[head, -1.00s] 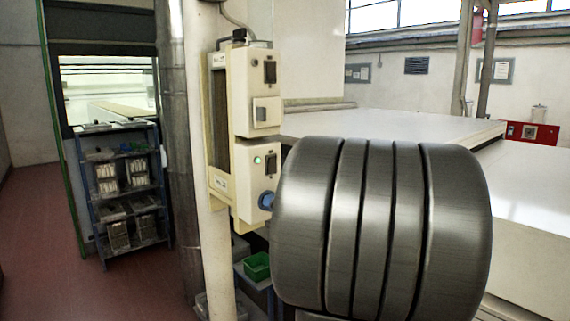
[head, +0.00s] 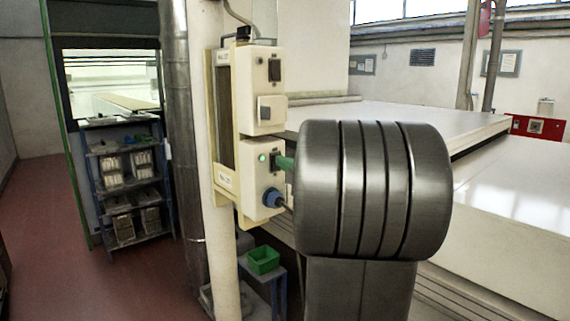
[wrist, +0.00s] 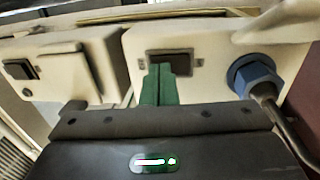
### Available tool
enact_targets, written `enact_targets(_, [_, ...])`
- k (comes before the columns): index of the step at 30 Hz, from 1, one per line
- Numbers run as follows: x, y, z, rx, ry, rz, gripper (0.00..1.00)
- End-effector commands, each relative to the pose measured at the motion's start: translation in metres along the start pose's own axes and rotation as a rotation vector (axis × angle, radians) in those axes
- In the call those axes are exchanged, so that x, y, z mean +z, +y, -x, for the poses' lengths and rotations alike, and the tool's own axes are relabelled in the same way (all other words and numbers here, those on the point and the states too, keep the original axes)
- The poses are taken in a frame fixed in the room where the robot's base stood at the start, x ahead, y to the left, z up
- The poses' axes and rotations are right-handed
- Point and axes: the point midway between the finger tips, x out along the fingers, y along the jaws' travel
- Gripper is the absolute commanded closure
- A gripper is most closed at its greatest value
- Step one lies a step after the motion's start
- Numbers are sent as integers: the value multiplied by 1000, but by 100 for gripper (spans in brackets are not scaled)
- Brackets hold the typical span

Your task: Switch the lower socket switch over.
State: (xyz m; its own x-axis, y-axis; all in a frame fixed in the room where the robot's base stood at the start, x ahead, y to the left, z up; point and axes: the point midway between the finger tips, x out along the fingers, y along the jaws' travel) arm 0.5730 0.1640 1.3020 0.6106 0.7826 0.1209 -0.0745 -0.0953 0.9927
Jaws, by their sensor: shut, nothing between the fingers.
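The lower socket box (head: 255,212) is cream, with a lit green lamp (head: 262,158) and a blue plug (head: 273,198) below. Its dark lower switch is hidden behind my gripper in the head view. In the wrist view the dark lower switch (wrist: 181,57) shows in a grey frame, left of the blue plug (wrist: 252,76). My gripper (wrist: 161,68) has green fingers, shut and empty, with their tips overlapping the left part of the switch. The fingers (head: 284,163) also show in the head view at the box's front. I cannot tell whether they touch the switch, or its position.
The upper socket box (head: 262,95) has its own dark switch (head: 274,70) and a grey cover (head: 271,109). A cable (wrist: 282,125) hangs from the blue plug close beside my gripper. A pale pillar stands behind the boxes. A green bin (head: 263,260) sits below.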

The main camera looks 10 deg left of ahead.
Motion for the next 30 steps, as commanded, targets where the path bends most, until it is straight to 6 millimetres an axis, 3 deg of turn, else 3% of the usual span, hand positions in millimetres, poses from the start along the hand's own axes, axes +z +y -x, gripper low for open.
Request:
enact_targets(14, [0, 8, -12, -138, 1, 2, 100])
enact_targets(30, [-2, 11, -14, -130, 2, 4, 100])
